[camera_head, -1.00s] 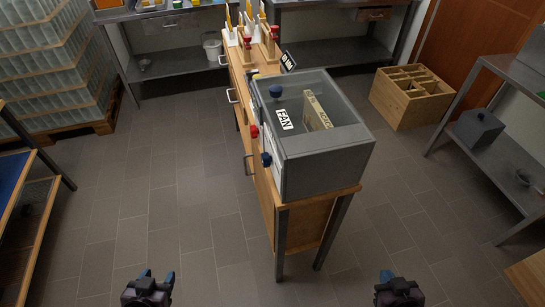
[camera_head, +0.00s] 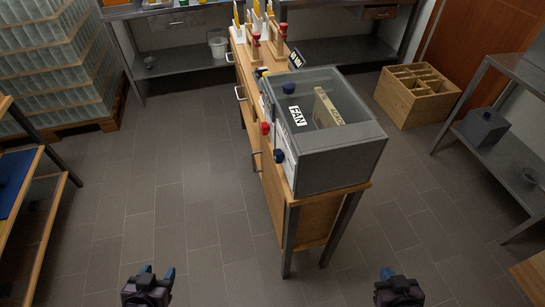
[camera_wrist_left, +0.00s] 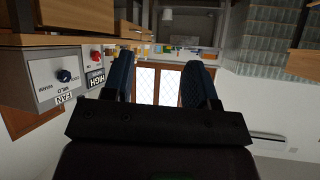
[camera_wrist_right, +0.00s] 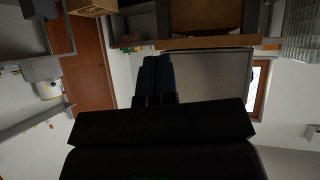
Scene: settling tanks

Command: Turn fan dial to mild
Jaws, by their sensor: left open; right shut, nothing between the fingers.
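A grey box with a clear top (camera_head: 345,160) stands on the near end of a narrow wooden bench. A white FAN label (camera_head: 297,116) shows at its top. My left gripper (camera_head: 158,272) is open and empty, well apart from the box at the lower left. My right gripper (camera_head: 387,274) is shut and empty, at the lower right, in front of the box.
A wooden crate (camera_head: 418,92) stands at right. The floor (camera_head: 170,190) left of the bench is clear.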

